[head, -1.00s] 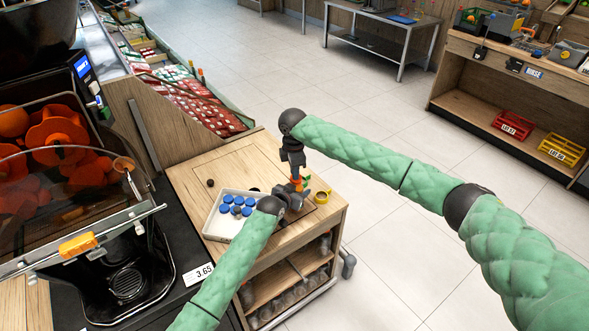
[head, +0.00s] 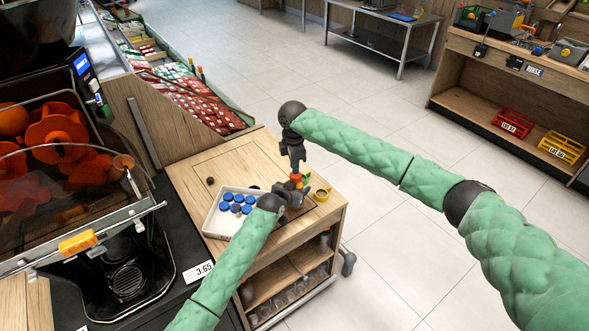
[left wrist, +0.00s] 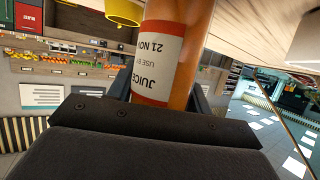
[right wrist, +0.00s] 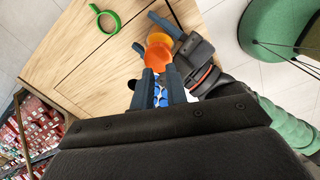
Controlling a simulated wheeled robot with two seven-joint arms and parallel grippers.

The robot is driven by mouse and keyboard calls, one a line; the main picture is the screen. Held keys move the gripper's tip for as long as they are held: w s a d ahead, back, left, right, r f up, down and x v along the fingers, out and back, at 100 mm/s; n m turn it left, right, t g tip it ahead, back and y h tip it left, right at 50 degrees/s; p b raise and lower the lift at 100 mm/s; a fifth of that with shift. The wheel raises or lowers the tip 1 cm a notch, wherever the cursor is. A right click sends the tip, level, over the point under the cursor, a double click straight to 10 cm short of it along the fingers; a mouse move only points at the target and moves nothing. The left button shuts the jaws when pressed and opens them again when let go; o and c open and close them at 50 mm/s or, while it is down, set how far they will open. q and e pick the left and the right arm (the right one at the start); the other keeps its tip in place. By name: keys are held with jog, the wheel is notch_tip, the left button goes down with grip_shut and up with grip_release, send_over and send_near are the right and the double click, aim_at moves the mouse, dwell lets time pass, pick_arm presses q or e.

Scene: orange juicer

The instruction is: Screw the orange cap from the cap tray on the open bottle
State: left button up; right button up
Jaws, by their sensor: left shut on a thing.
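My left gripper (left wrist: 160,113) is shut on an upright-labelled orange juice bottle (left wrist: 198,50), whose white "JUICE" label fills part of the left wrist view. The bottle's orange top shows in the head view (head: 296,178), above the table. My right gripper (right wrist: 158,74) points down just over the bottle. At its fingertips in the right wrist view is a red-orange round piece (right wrist: 158,58), with lighter orange beyond it; whether the fingers hold or touch it is unclear. The white cap tray (head: 213,229) holds several blue caps (head: 237,198). No orange cap shows in it.
A small dark round item (head: 210,181) lies behind the tray. The wooden table (head: 215,165) is clear at the back. The juicer (head: 60,180) stands at left.

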jog(key=shift+r, duration=0.7)
jog(key=o, duration=0.6)
jog(key=shift+a+r, duration=0.15)
jog(key=shift+o, duration=1.2)
jog(key=shift+w+a+r, duration=0.1)
jog(key=shift+w+r, duration=0.1)
jog(key=shift+r, duration=0.25)
jog(key=shift+r+n, duration=0.2)
jog(key=shift+n, duration=0.1)
jog(key=shift+w+r+n, duration=0.1)
jog(key=shift+r+n, duration=0.2)
jog(key=shift+n, duration=0.8)
jog(key=n, duration=0.4)
jog(key=shift+d+r, duration=0.25)
jog(key=n, duration=0.6)
jog(key=shift+d, duration=0.15)
jog(key=shift+f, duration=4)
